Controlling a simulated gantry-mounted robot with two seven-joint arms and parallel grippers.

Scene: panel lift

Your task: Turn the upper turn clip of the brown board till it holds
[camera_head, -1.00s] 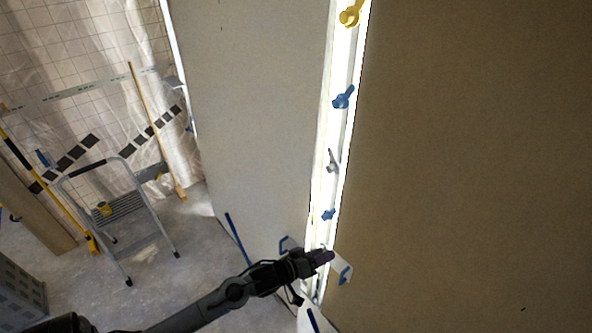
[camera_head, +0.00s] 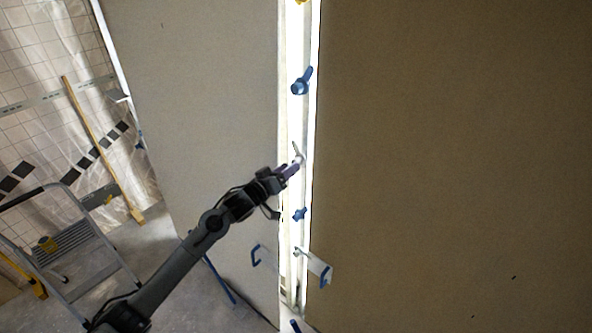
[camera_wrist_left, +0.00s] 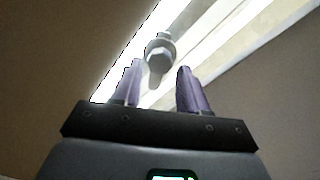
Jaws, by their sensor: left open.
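The brown board (camera_head: 420,170) fills the right side of the head view. Along the bright strip at its left edge sit a blue turn clip (camera_head: 301,82), a grey clip (camera_head: 298,153) and a lower blue clip (camera_head: 300,214). My left gripper (camera_head: 293,169) is open, with its purple fingertips at the grey clip. In the left wrist view, the grey clip (camera_wrist_left: 160,50) with its hex-shaped head lies just ahead of the gap between the open fingers (camera_wrist_left: 160,84); the fingers are not closed on it. My right gripper is not in view.
A paler panel (camera_head: 200,110) stands left of the strip. A yellow piece (camera_head: 301,2) is cut off at the top. A step ladder (camera_head: 75,240) stands at lower left.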

